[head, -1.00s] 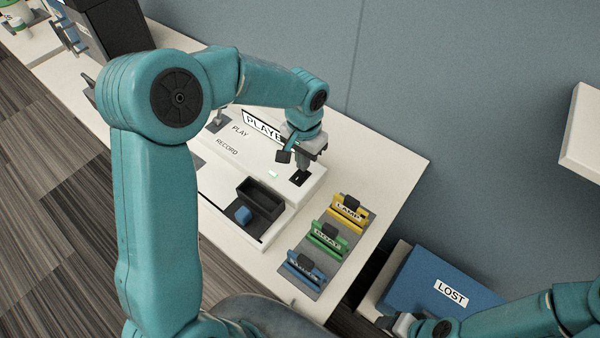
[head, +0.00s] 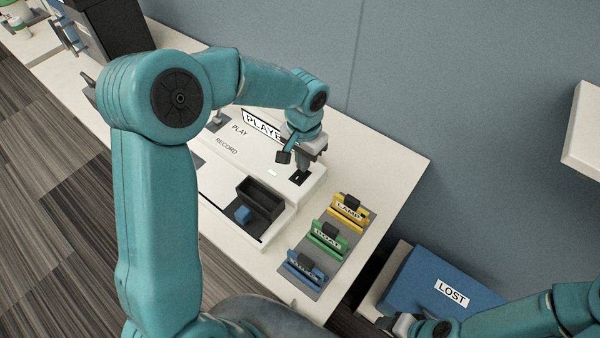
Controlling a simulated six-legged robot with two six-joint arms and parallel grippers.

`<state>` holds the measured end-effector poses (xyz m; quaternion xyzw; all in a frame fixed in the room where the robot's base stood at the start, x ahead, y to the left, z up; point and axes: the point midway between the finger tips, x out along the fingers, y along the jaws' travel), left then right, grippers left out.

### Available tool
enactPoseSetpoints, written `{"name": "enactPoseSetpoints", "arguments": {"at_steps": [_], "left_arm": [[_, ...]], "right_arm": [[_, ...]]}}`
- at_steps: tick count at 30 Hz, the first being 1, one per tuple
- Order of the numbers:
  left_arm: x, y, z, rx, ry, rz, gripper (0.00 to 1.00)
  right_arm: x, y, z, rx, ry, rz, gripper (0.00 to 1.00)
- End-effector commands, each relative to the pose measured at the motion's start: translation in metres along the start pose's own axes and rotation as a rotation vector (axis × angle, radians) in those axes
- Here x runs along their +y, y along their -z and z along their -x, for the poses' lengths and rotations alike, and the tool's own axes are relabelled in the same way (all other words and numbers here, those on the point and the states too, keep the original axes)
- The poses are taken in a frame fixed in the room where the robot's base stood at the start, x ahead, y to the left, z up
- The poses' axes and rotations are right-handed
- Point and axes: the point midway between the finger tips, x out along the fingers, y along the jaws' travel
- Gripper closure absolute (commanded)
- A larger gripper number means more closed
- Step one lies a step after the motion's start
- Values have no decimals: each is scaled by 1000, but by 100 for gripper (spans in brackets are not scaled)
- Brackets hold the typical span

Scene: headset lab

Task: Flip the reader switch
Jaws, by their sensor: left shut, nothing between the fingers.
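The white reader (head: 262,168) on the table bears a PLAYER sign (head: 262,125) and the printed words PLAY and RECORD. A small grey upright part (head: 217,118) stands beside the word PLAY, partly hidden by my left arm. Near the reader's right end is a small black slot or plate (head: 299,177); I cannot tell which part is the switch. My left gripper (head: 306,164) points down just above this black plate, shut and empty. My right gripper (head: 399,325) is low at the right by the blue LOST box, its fingers too small to read.
A black open tray (head: 261,200) with a blue block (head: 242,214) sits at the reader's front. Yellow (head: 349,208), green (head: 327,238) and blue (head: 304,268) labelled pieces stand on a grey rack. The blue LOST box (head: 425,283) is at lower right.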

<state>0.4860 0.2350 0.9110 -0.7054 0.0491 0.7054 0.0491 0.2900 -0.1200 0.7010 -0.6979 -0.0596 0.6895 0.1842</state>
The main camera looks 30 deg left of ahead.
Motion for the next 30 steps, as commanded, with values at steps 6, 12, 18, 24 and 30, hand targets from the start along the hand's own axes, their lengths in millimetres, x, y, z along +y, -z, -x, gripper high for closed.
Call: {"name": "enactPoseSetpoints", "arguments": {"at_steps": [6,12,18,24,30], "left_arm": [[0,0,-4,0,0,0,100],[0,0,-7,-1,0,0,100],[0,0,-10,-1,0,0,100],[0,0,-12,-1,0,0,100],[0,0,-3,0,0,0,100]], "right_arm": [[1,0,-3,0,0,0,47],[2,0,-6,0,0,0,47],[3,0,-8,0,0,0,47],[3,0,-9,0,0,0,47],[1,0,-2,0,0,0,47]]}}
